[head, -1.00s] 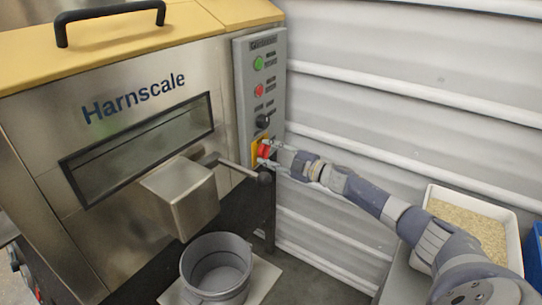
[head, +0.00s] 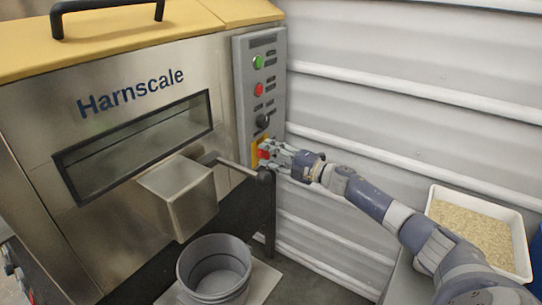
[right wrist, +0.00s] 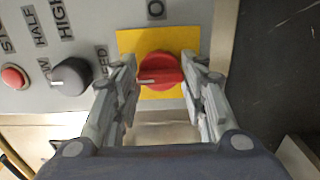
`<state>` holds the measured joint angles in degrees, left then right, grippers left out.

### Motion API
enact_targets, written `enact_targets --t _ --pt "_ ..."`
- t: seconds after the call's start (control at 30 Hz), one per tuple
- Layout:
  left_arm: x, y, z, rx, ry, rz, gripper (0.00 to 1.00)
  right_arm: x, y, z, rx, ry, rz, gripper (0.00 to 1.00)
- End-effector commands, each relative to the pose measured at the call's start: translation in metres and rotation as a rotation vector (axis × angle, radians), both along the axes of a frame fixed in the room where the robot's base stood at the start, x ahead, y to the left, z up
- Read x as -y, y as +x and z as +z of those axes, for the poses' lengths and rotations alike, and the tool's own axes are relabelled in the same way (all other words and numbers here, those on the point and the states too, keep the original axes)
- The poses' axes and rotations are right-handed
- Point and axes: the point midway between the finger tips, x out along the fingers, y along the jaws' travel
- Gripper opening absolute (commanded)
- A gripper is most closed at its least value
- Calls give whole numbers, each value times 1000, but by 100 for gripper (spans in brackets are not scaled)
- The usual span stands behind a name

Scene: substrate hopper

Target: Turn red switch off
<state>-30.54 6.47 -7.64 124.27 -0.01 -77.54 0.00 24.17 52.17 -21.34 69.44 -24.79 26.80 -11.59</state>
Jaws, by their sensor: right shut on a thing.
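The red rotary switch (right wrist: 160,71) sits on a yellow plate (right wrist: 127,43) at the lower end of the grey control panel (head: 243,75). In the right wrist view its white mark points left, and an "O" label shows above the plate. My right gripper (right wrist: 161,75) has a finger on each side of the knob and is shut on it. In the head view the right gripper (head: 269,152) reaches the switch from the right and partly hides it. My left gripper is not in view.
A black selector knob (right wrist: 72,77) and a red button (head: 258,89) sit on the same panel. A metal lever (head: 240,167) stands out just below the switch. A grey bucket (head: 214,295) stands below the chute, and a white tray of grain (head: 523,240) is at right.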

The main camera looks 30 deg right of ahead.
Motion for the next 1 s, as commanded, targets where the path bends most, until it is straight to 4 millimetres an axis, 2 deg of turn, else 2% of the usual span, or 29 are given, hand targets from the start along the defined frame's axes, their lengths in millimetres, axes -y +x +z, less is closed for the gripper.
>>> enact_targets --t 0.37,0.4,0.47,0.83,1.0 --pt "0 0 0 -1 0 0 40 -1 0 -1 1 -7 4 16" --pt "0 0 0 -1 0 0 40 -1 0 -1 1 -7 4 49" --pt "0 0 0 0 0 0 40 -1 0 -1 0 -6 3 60" --pt "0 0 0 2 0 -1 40 0 -1 -1 1 -4 1 60" --pt "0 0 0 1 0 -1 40 6 -14 -3 -2 -3 0 60"
